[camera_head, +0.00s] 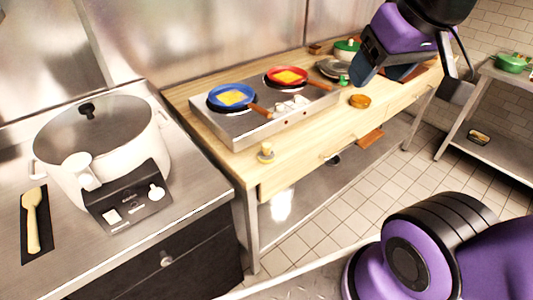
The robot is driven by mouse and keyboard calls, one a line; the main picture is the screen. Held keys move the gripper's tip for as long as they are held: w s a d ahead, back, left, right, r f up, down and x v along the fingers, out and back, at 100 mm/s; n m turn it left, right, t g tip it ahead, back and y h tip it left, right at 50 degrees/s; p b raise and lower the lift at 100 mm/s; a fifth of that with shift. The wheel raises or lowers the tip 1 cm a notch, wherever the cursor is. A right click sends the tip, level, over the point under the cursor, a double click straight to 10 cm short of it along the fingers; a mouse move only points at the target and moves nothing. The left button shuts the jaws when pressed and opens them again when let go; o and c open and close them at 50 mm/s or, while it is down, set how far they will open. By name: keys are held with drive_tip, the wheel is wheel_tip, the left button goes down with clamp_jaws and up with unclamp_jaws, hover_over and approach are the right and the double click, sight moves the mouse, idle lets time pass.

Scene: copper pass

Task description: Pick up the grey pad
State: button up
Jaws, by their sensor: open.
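I cannot single out the grey pad for sure. A grey, flat, roundish item (333,68) lies at the back of the wooden table, beside a green-lidded pot; it may be the pad, but it is small and partly covered. My gripper (406,74) is at the upper right, over the far end of the wooden table, pointing down. It is open, and I see nothing held in it.
A griddle (250,128) with a blue pan (231,97) and a red pan (287,77) stands on the wooden table (205,112). A large white pot (105,150) stands on the left counter. A steel shelf (490,155) is at right. Tiled floor lies between.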

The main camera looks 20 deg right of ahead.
drive_tip(key=w+a+f+g+y, duration=0.1)
drive_tip(key=w+a+f, duration=0.15)
drive_tip(key=w, duration=0.75)
drive_tip(key=g+h, duration=0.1)
drive_tip(key=g, duration=0.2)
hover_over(267, 145)
wheel_tip(267, 145, down, 23)
drive_tip(key=shift+m, duration=0.5)
drive_tip(key=f, duration=0.5)
drive_tip(key=shift+a+f, duration=0.2)
drive_tip(key=shift+f, duration=0.2)
drive_tip(key=shift+d+f, duration=0.15)
drive_tip(key=shift+f, duration=2.6)
drive_tip(key=c, duration=1)
drive_tip(key=shift+w+r, duration=0.1)
drive_tip(key=shift+r, duration=0.05)
drive_tip(key=shift+c, duration=0.3)
wheel_tip(267, 145, up, 10)
drive_tip(key=shift+f, duration=0.1)
